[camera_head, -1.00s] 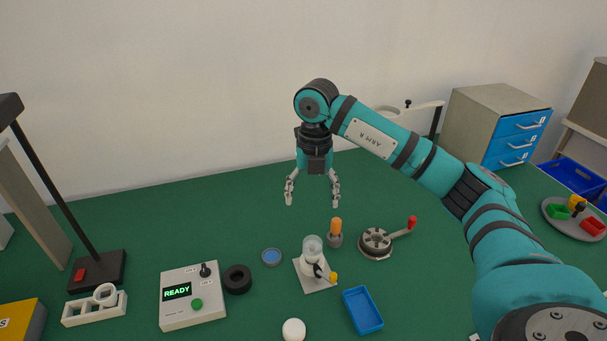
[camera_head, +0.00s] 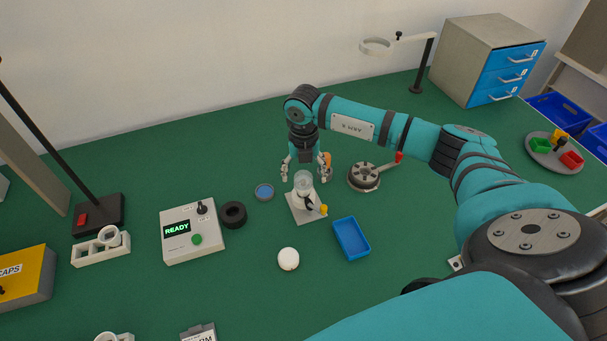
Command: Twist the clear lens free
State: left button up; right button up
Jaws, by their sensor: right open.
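The clear lens (camera_head: 303,180) sits upright on top of a small white fixture (camera_head: 305,208) with a square base plate and a yellow-tipped clamp, right of the middle of the green table. My right gripper (camera_head: 304,174) points straight down over it. Its jaws are open, with one finger on each side around the lens top. My left gripper is not in view.
An orange-topped holder (camera_head: 326,162) stands close behind the gripper. A crank wheel (camera_head: 364,177) is to the right, a blue tray (camera_head: 351,238) in front right.

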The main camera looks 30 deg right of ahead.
jog(key=shift+w+f, duration=0.1)
jog(key=shift+f, duration=1.05)
jog(key=c, duration=1.2)
jog(key=shift+f+n+b, duration=0.1)
jog(key=shift+n+b, duration=0.3)
jog(key=shift+n, duration=1.1)
jog(key=shift+n+b, duration=0.8)
jog(key=shift+n, duration=0.7)
